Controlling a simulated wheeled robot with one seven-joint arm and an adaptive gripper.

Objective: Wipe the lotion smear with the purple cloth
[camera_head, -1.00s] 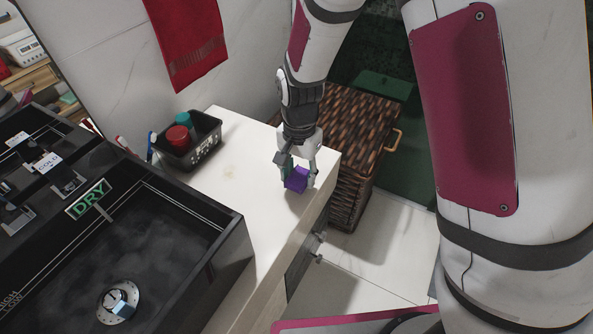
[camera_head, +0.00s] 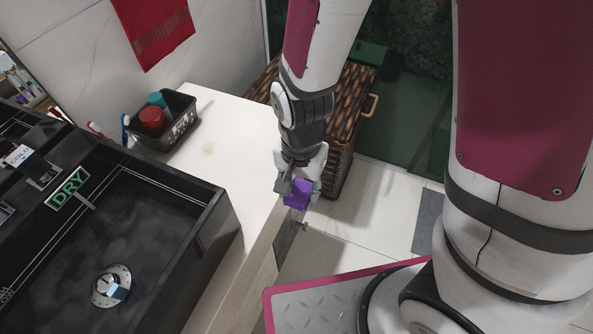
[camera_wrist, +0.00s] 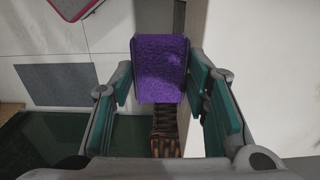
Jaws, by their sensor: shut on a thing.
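The purple cloth (camera_head: 297,194) is a small folded block between the fingers of my gripper (camera_head: 298,186). My gripper is shut on it, at the right edge of the white counter. In the wrist view the cloth (camera_wrist: 161,69) sits between the green finger pads of my gripper (camera_wrist: 163,95), with the counter to its right and floor to its left. The lotion smear (camera_head: 209,150) is a faint yellowish patch on the counter, to the left of my gripper and apart from the cloth.
A black sink (camera_head: 150,235) with a DRY sign stands on the left. A black bin (camera_head: 163,121) with red and teal items sits at the back of the counter. A wicker basket (camera_head: 352,100) stands on the floor beyond. A red towel (camera_head: 155,30) hangs on the wall.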

